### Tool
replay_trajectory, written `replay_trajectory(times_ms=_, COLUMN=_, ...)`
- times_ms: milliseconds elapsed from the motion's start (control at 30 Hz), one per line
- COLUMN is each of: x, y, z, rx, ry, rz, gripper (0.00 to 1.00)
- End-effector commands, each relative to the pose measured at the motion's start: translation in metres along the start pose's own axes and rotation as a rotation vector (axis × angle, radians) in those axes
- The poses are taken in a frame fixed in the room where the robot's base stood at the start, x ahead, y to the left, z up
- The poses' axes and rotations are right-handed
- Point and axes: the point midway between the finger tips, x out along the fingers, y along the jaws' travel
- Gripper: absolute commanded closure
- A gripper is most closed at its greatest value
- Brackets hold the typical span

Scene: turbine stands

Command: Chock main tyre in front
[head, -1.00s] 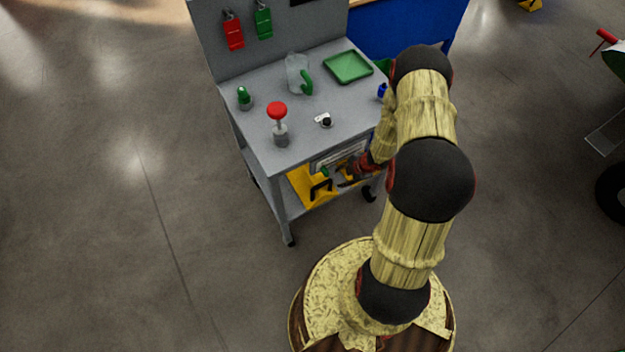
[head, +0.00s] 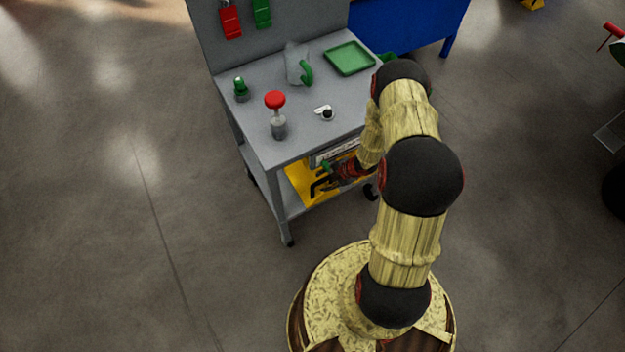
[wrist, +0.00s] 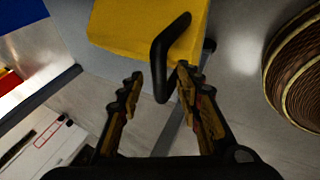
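A yellow chock (head: 297,180) with a black bar handle (head: 319,186) sits on the lower shelf of the grey cart. In the wrist view the chock (wrist: 130,25) is at the top, and its handle (wrist: 165,50) points down towards my gripper. My gripper (wrist: 158,90) is open, and the handle's near end appears between its two fingertips; I cannot tell whether they touch it. In the head view my gripper (head: 338,176) reaches in under the cart top, just right of the handle. A dark tyre (head: 614,190) shows partly at the right edge.
The cart top (head: 300,140) lies above my gripper and holds a red-knobbed tool (head: 277,115), a jug (head: 296,65), a green tray (head: 349,58) and small items. A cart leg (head: 283,220) stands at the front left. The floor around is clear.

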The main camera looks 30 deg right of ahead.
Motion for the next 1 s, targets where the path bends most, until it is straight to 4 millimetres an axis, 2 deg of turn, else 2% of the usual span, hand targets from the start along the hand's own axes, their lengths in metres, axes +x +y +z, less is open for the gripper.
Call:
replay_trajectory(times_ms=200, x=0.0088, y=0.0006, z=0.0001, rx=0.000, ry=-0.001, rz=0.001, gripper=0.65)
replay_trajectory(times_ms=833, x=0.0085, y=0.0003, z=0.0001, rx=0.001, ry=-0.001, rz=0.000, gripper=0.65)
replay_trajectory(times_ms=1000, x=0.0085, y=0.0003, z=0.0001, rx=0.001, ry=-0.001, rz=0.000, gripper=0.74)
